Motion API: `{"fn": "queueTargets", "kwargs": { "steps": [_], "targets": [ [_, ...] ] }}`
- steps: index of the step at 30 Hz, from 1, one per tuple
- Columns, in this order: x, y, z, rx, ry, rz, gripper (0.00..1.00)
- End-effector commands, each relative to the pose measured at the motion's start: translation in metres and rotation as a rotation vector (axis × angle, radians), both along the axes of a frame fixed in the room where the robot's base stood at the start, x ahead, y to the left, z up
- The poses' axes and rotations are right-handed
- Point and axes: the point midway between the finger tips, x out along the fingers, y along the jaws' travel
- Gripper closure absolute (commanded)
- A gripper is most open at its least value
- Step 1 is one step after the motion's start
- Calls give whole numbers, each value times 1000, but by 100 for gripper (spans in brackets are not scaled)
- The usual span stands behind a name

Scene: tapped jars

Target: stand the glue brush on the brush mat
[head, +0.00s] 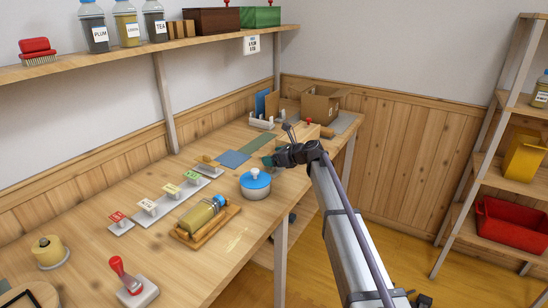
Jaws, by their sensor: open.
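My gripper (277,160) is open over the far half of the workbench, just beyond the blue-lidded pot. A small dark teal shape shows at its tip; I cannot tell whether it is a finger or something else. I cannot make out the glue brush for certain; my gripper and arm hide part of the bench. Flat mats lie on the bench: a blue mat (233,159) left of my gripper, a green mat (257,143) behind it and a grey mat (347,121) at the far end. I cannot tell which is the brush mat.
The white pot with a blue lid (255,184) stands just in front of my gripper. A jar lies on a wooden tray (205,224), beside a row of labelled stands (153,207). A cardboard box (320,103) and a white rack (262,122) stand at the far end.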

Motion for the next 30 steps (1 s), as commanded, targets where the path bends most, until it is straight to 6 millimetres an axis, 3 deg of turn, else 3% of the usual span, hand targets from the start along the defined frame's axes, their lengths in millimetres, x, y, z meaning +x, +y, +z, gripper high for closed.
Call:
{"fn": "queueTargets", "kwargs": {
  "steps": [17,30],
  "targets": [
    [-1,-1,1,0,0,0,22],
    [-9,-15,8,0,0,-1,22]
  ]
}}
